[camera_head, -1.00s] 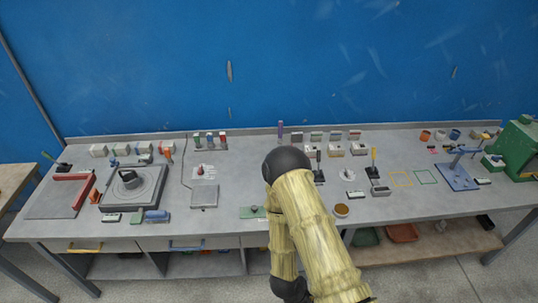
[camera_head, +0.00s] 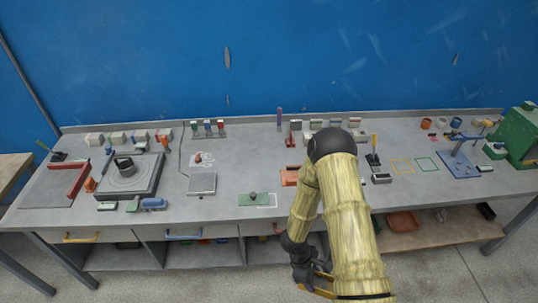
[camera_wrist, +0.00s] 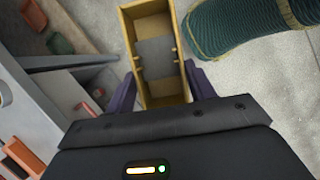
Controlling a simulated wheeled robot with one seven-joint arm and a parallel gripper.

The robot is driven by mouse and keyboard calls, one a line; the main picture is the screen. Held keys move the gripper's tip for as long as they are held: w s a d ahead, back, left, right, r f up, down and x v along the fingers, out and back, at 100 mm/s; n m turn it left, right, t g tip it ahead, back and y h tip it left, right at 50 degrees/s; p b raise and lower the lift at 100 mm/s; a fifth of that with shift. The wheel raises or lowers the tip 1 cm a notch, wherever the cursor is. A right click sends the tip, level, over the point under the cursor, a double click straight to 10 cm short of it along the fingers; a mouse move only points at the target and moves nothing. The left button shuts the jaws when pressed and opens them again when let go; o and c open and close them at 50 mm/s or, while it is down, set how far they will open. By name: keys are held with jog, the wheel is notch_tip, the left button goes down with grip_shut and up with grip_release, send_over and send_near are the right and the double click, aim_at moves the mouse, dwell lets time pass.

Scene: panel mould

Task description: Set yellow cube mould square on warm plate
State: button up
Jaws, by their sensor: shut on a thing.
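The yellow mould (camera_wrist: 161,95) is an open box with yellow walls and a grey inside. In the wrist view my gripper (camera_wrist: 162,83) is shut on it, with one dark purple finger at each side. In the head view my gripper (camera_head: 311,281) hangs low in front of the bench, and a yellow edge of the mould (camera_head: 324,293) shows there, partly hidden by my arm. A flat grey square plate (camera_head: 201,184) with a cable, which looks like the warm plate, lies on the bench left of centre. Its top looks bare. The mould is well away from it.
Left of the plate are a dark machine base (camera_head: 132,177) and a blue block (camera_head: 153,203). A green board (camera_head: 257,199) and an orange-red block (camera_head: 290,176) lie to its right. A small red-knobbed panel (camera_head: 201,160) sits behind it. The bench front edge separates my gripper from the top.

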jog(key=w+f+m+g+y+b, duration=0.2)
jog(key=w+f+m+y+b, duration=0.2)
jog(key=w+m+b, duration=0.7)
jog(key=w+d+m, duration=0.1)
jog(key=m, duration=0.2)
jog(key=shift+f+g, duration=0.3)
jog(key=shift+g, duration=0.1)
jog(key=shift+s+a, duration=0.1)
